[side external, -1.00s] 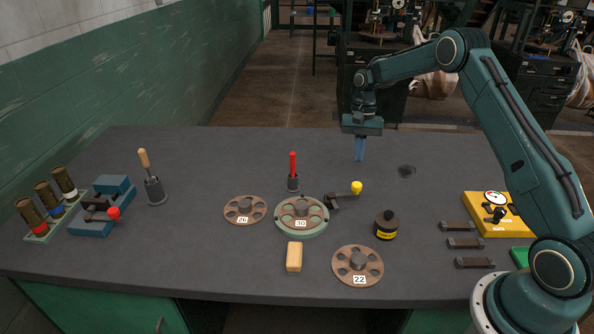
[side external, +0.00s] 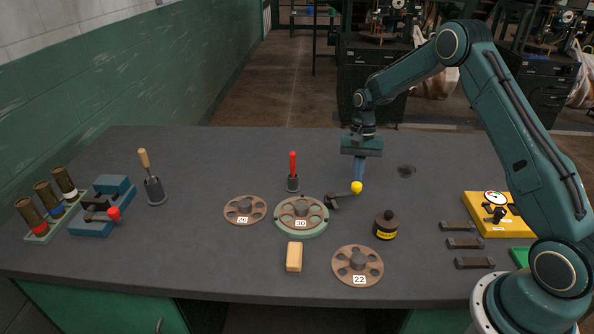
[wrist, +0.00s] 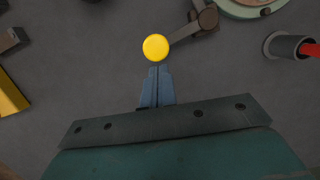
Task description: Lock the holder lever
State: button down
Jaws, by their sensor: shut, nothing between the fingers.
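The holder lever (side external: 340,199) is a dark arm with a yellow ball knob (side external: 356,187) at its end. It sits at the right of the round green holder (side external: 318,229), which carries a disc labelled 30 (side external: 284,207). In the wrist view the yellow knob (wrist: 155,47) is just beyond my fingertips, and the lever arm (wrist: 183,33) runs from it to the upper right. My gripper (side external: 358,180) is shut and empty, pointing down behind the knob. Its blue fingers (wrist: 157,72) are together. I cannot tell whether they touch the knob.
A red-handled tool in a dark cup (side external: 293,183) stands behind the holder. Discs labelled 26 (side external: 232,206) and 22 (side external: 372,258) lie on either side. The table behind the lever is mostly clear.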

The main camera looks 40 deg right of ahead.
jog(key=shift+s+a+m, duration=0.15)
jog(key=shift+s+m, duration=0.35)
jog(key=shift+m, duration=0.2)
dwell(0.4)
jog(key=shift+s+a+m+t, duration=0.2)
jog(key=shift+s+m, duration=0.2)
jog(key=shift+m, duration=0.1)
jog(key=shift+s+a+m+t, duration=0.2)
jog(key=shift+s+m, duration=0.15)
jog(key=shift+m, duration=0.15)
jog(key=s+m, duration=0.1)
jog(key=s+a+m, duration=0.1)
jog(key=m, duration=0.1)
jog(key=shift+s+a+m+t+y, duration=0.1)
jog(key=shift+a+m+t+y, duration=0.2)
jog(key=shift+t, duration=0.1)
jog(key=a+m, duration=0.1)
jog(key=s+m, duration=0.1)
jog(key=shift+s+a+m+t, duration=0.1)
jog(key=shift+a+m+t, duration=0.2)
jog(key=shift+a, duration=0.1)
jog(key=a+m, duration=0.2)
jog(key=m, duration=0.1)
jog(key=shift+s+a+t, duration=0.1)
jog(key=shift+s+t, duration=0.3)
jog(key=shift+s+a+m, duration=0.1)
jog(key=shift+a+m, duration=0.2)
jog(key=shift+a, duration=0.25)
